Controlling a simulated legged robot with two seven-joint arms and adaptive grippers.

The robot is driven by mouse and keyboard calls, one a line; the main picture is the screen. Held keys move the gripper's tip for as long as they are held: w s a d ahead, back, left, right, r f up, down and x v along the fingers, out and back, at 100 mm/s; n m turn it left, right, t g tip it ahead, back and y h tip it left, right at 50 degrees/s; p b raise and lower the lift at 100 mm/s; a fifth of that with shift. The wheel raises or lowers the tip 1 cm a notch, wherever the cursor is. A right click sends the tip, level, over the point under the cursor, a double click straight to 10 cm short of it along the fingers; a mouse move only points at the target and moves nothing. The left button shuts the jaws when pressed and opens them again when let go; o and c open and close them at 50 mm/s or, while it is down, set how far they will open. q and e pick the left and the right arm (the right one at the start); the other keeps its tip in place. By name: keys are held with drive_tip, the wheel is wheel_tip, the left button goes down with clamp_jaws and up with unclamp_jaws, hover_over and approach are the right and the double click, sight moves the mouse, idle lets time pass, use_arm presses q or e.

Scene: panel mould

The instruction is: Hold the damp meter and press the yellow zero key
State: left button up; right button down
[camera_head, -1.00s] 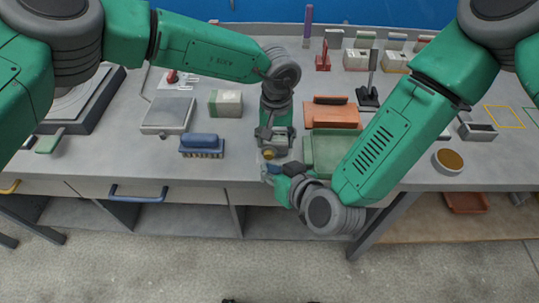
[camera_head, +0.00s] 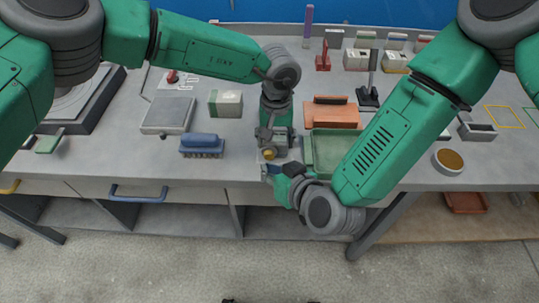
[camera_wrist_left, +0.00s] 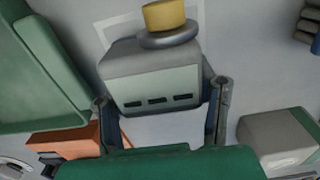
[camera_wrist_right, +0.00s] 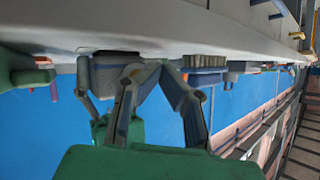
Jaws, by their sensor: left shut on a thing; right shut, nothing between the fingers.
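The damp meter (camera_wrist_left: 150,78) is a grey box with dark slots in its side and a round yellow zero key (camera_wrist_left: 165,15) on a grey collar. In the head view the meter (camera_head: 281,141) is near the front edge of the bench, with the yellow key (camera_head: 269,154) towards the front. My left gripper (camera_wrist_left: 162,95) is shut on the meter, one finger on each side. My right gripper (camera_head: 270,171) is shut and empty, its tips just below the yellow key in the head view. In the right wrist view its fingertips (camera_wrist_right: 150,70) meet; contact with the key cannot be made out.
A green tray (camera_head: 312,165) lies right of the meter, partly behind my right arm. An orange block (camera_head: 330,112) is behind it. A blue-backed brush (camera_head: 202,145) and a green-and-white box (camera_head: 226,103) are to the left. The bench front edge is close to my right gripper.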

drive_tip(key=shift+w, duration=0.1)
drive_tip(key=shift+w+r, duration=0.1)
drive_tip(key=shift+w, duration=0.2)
drive_tip(key=shift+w, duration=0.5)
idle(1.0)
drive_tip(key=shift+s, duration=0.9)
drive_tip(key=shift+s+a, duration=0.1)
drive_tip(key=shift+s, duration=2.45)
